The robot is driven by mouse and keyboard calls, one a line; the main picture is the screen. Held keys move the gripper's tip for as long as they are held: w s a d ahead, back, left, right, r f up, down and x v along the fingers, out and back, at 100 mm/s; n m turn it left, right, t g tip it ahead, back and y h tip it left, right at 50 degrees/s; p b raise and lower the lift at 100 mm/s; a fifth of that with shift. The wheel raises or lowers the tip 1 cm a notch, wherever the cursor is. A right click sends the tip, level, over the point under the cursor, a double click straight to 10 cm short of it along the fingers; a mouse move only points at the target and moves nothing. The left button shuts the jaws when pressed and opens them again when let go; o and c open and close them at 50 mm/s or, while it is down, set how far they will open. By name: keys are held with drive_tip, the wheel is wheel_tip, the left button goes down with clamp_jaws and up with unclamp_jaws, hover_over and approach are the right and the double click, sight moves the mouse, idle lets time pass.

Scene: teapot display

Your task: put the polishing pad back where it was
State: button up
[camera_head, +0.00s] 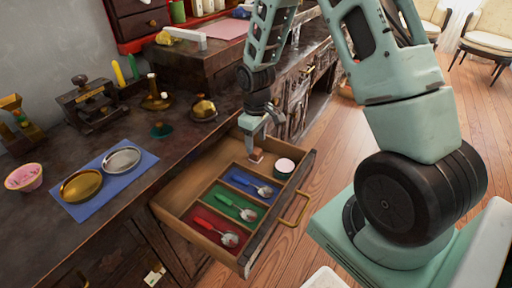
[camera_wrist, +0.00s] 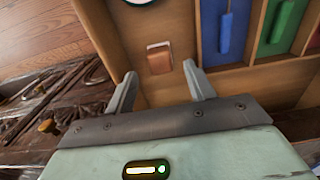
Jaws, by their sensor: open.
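A small brown block with a pale edge, which looks like the polishing pad (camera_head: 256,155), lies in the back compartment of the open drawer (camera_head: 170,203). In the wrist view the pad (camera_wrist: 159,61) is on the wooden drawer floor, just beyond and between my fingertips. My gripper (camera_head: 260,141) is open and empty, pointing down over that compartment; in the wrist view its fingers (camera_wrist: 160,72) are spread apart, one on each side of the pad's line. I see no contact with the pad.
A round pale-topped tin (camera_head: 285,165) stands in the same compartment. Spoons lie on blue, green and red liners in the other compartments. A blue mat (camera_head: 103,193) with two oval dishes lies on the counter, beside a pink bowl (camera_head: 24,177).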

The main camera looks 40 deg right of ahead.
sight(256, 151)
wheel_tip(256, 151, up, 6)
drive_tip(key=r+p, duration=0.1)
drive_tip(key=s+a+r+n, duration=0.1)
drive_tip(key=s+a+r, duration=0.1)
drive_tip(key=a, duration=0.4)
drive_tip(key=s+a+r, duration=0.2)
drive_tip(key=a+r, duration=0.1)
drive_tip(key=a, duration=0.2)
drive_tip(key=s+a+r+n, duration=0.1)
drive_tip(key=s+a+r, duration=0.2)
drive_tip(key=s+a, duration=0.3)
drive_tip(key=s+a+r+n, duration=0.1)
drive_tip(key=s+a+r, duration=0.2)
drive_tip(key=s+a, duration=0.4)
drive_tip(key=s, duration=0.7)
drive_tip(key=shift+a+r+n+y, duration=0.2)
drive_tip(key=shift+r+n+y, duration=0.1)
drive_tip(key=shift+s, duration=0.1)
wheel_tip(256, 151, up, 18)
drive_tip(key=p, duration=1.8)
